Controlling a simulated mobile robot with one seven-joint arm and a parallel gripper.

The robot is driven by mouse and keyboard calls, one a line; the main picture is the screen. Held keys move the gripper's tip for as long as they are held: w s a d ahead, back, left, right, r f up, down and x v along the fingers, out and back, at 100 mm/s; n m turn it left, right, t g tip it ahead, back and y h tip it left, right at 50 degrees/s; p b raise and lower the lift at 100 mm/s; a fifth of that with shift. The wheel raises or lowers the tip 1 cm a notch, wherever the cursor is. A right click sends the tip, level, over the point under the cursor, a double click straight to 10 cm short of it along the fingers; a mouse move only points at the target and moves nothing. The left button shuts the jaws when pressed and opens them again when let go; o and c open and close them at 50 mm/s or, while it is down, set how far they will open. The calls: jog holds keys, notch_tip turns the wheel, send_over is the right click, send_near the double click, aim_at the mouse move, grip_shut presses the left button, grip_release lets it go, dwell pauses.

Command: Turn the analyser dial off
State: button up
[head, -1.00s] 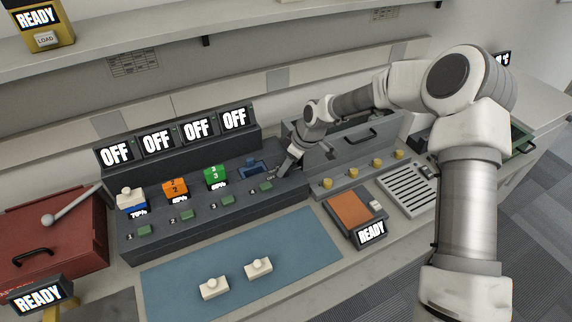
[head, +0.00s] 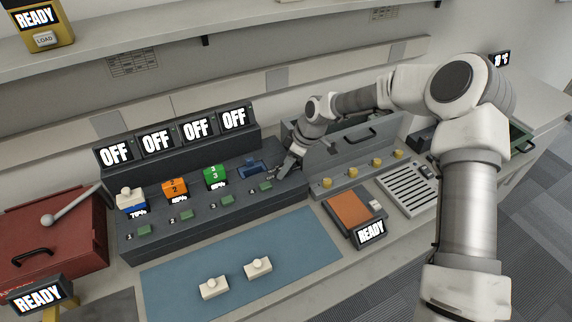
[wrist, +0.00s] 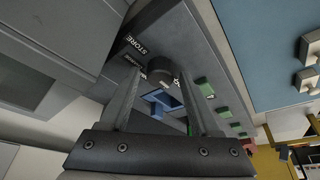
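The dark round analyser dial (wrist: 160,68) shows in the wrist view on the grey console, with small white-lettered labels beside it, one reading STORE. My gripper (wrist: 158,80) is open, with one finger on each side of the dial. I cannot tell whether the fingers touch it. In the head view my gripper (head: 276,174) is low over the right end of the dark console (head: 190,232), and the dial is hidden or too small to make out there.
Four screens reading OFF stand behind the console, including the rightmost screen (head: 234,119). A blue bay (head: 252,166) and green buttons (head: 266,186) lie left of my gripper. A grey lidded box (head: 350,145) stands close on the right. A blue mat (head: 245,275) lies in front.

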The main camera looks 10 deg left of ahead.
jog(key=shift+o, duration=0.3)
jog(key=w+v, duration=0.1)
jog(key=v, duration=1.6)
jog(key=shift+s+r, duration=0.25)
jog(key=shift+s, duration=0.2)
